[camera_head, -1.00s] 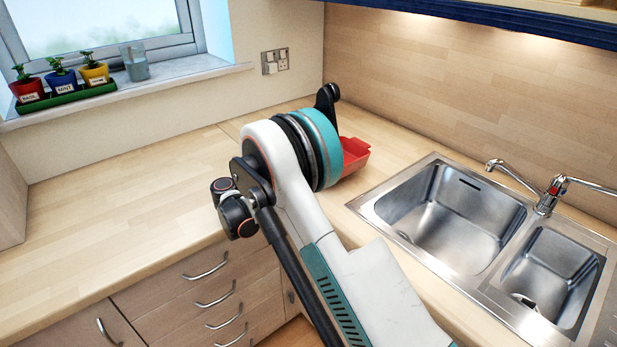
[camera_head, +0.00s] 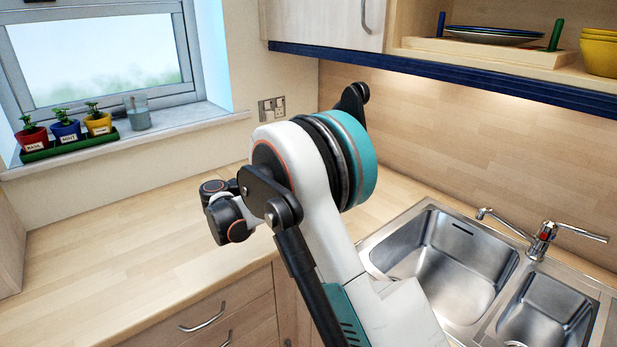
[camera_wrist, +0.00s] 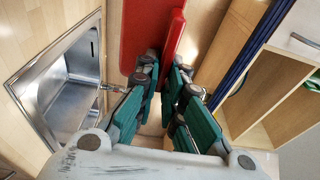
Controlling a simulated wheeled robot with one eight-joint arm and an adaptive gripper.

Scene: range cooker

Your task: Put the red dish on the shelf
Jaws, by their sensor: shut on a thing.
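The red dish (camera_wrist: 145,32) shows at the top of the wrist view. My gripper (camera_wrist: 166,68) is shut on its wall, with one finger on each side. In the head view my own arm hides the dish and the gripper. The open wooden shelf (camera_head: 500,69) is at the upper right of the head view, above the sink and the blue trim. It also shows at the right of the wrist view (camera_wrist: 285,115).
The sink (camera_head: 450,265) and tap (camera_head: 543,238) lie below. Potted herbs (camera_head: 66,130) stand on the windowsill.

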